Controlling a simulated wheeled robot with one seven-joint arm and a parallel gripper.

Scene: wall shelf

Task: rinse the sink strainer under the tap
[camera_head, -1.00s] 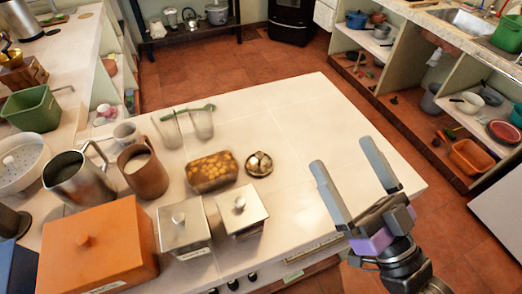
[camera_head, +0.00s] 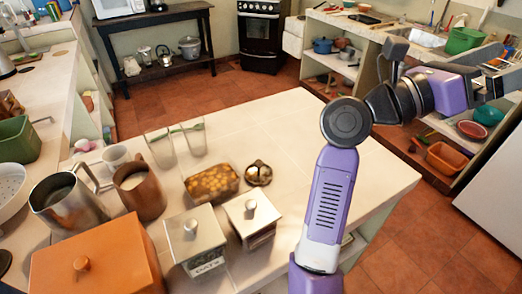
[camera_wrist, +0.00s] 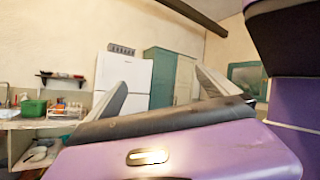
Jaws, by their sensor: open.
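A small round dark metal piece (camera_head: 259,173), possibly the sink strainer, lies on the island counter (camera_head: 300,125) beside a patterned loaf-like block; I cannot be sure what it is. A metal sink (camera_head: 424,38) is set in the back right counter; I cannot make out its tap clearly. My gripper (camera_head: 494,88) is at the right edge of the head view, raised away from the small metal piece and partly cut off. In the wrist view my gripper (camera_wrist: 163,92) has its two fingers wide apart, with nothing between them.
A steel pitcher (camera_head: 68,205), brown mug (camera_head: 138,190), two glasses, lidded metal boxes and an orange box (camera_head: 100,262) crowd the island's left side. Its right part is clear. The wrist view shows a white fridge (camera_wrist: 125,75) and a green cabinet (camera_wrist: 170,75).

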